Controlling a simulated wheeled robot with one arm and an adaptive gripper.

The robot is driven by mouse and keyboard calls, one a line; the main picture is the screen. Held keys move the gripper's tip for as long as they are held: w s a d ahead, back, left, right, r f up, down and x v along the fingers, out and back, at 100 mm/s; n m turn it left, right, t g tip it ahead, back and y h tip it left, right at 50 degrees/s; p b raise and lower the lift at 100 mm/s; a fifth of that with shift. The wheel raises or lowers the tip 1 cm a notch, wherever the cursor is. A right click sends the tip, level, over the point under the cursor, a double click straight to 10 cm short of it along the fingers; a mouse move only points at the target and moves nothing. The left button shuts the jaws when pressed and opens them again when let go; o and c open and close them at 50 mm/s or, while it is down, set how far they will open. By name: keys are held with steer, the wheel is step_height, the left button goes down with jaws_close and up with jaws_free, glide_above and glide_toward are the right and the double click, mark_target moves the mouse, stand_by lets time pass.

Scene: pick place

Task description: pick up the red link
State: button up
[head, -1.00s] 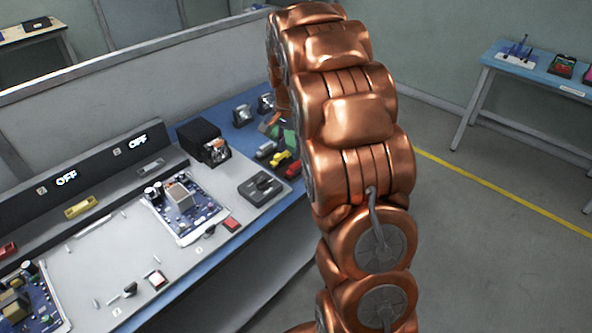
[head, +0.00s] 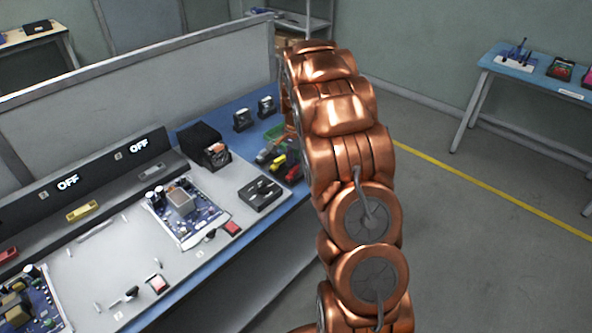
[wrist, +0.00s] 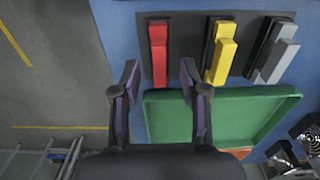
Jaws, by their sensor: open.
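The red link (wrist: 158,52) lies on a dark strip on the blue bench top in the wrist view, its long side running up the picture. In the head view it shows as a small red piece (head: 292,174) beside my arm. My gripper (wrist: 159,76) is open and empty, its fingertips spread to the left and right of the lower end of the red link's line. I cannot tell its height above the link. My arm hides the gripper in the head view.
A yellow link (wrist: 222,55) and a grey link (wrist: 275,58) lie to the right of the red one. A green tray (wrist: 265,112) sits just below them in the wrist view. The bench edge and bare floor (wrist: 50,90) are at left.

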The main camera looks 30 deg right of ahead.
step_height(320, 180, down, 2)
steer(key=shift+f, duration=0.15)
steer(key=shift+c, duration=0.2)
jaws_close()
